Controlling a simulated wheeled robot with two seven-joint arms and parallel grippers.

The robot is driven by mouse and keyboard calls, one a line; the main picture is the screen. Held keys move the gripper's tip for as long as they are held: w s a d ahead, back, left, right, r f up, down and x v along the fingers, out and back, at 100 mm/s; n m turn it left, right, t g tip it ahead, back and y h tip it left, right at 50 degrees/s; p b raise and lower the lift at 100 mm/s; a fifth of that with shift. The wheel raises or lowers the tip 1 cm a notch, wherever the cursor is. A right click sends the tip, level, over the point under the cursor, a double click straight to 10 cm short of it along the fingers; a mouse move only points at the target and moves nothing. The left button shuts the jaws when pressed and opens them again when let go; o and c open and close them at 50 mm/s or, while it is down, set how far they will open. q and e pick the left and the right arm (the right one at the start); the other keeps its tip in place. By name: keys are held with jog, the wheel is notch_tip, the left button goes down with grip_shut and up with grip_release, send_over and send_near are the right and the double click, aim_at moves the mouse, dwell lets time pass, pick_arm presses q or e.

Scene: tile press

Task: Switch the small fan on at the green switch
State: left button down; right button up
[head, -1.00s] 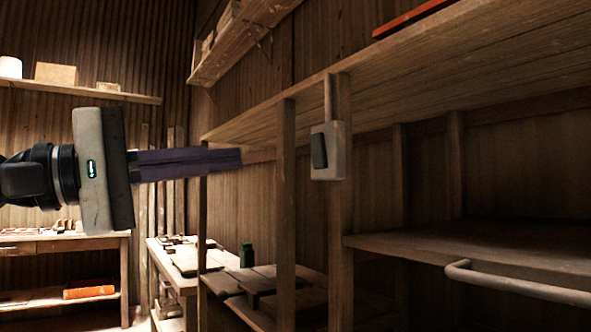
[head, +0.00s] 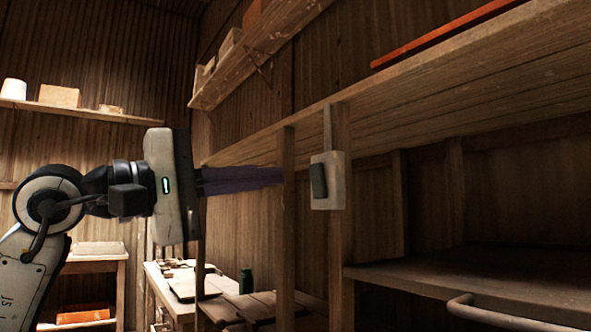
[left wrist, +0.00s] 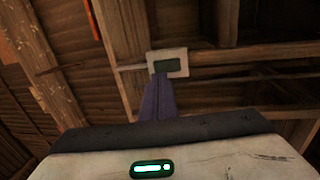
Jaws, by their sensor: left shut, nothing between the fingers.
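The switch is a dark green rocker (head: 318,180) on a pale box (head: 337,182), fixed to an upright wooden post of the shelving in the head view. In the left wrist view the rocker (left wrist: 166,66) and box (left wrist: 184,60) show just beyond my fingertips. My left gripper (head: 281,175) is shut and empty, its purple fingers pointing right at about the rocker's height. A small gap shows between the fingertips and the rocker in the head view. In the left wrist view the left fingertips (left wrist: 161,77) overlap the box's lower edge; contact cannot be told. No fan and no right gripper show.
A wooden post (head: 286,240) stands beside my fingertips, left of the switch. A shelf (head: 450,75) runs above, with an orange strip (head: 440,37) on it. A pale rail (head: 500,312) is at the lower right. A low bench with a green bottle (head: 246,281) stands below.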

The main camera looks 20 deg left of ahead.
aim_at(314, 171)
pick_arm(q)
jog(key=x, duration=0.5)
jog(key=shift+w+d, duration=0.25)
jog(key=shift+w, duration=0.05)
pick_arm(e)
jog(key=shift+w+r, duration=0.2)
jog(key=shift+r, duration=0.05)
jog(key=shift+d, duration=0.1)
pick_arm(q)
jog(key=shift+r+p, duration=0.35)
jog(key=shift+p, duration=0.4)
jog(key=shift+w+r+p, duration=0.15)
jog(key=shift+r+p, duration=0.15)
jog(key=shift+p, duration=0.55)
jog(key=shift+d+f+g+y+b, duration=0.15)
jog(key=shift+f+g+y+b, duration=0.15)
jog(key=shift+f+b, duration=0.2)
jog(key=s+a+r, duration=0.2)
jog(key=s+a, duration=0.6)
jog(key=s, duration=0.3)
jog(key=shift+a+r, duration=0.25)
jog(key=shift+a, duration=0.05)
pick_arm(e)
jog(key=shift+s+r, duration=0.35)
jog(key=shift+s, duration=0.1)
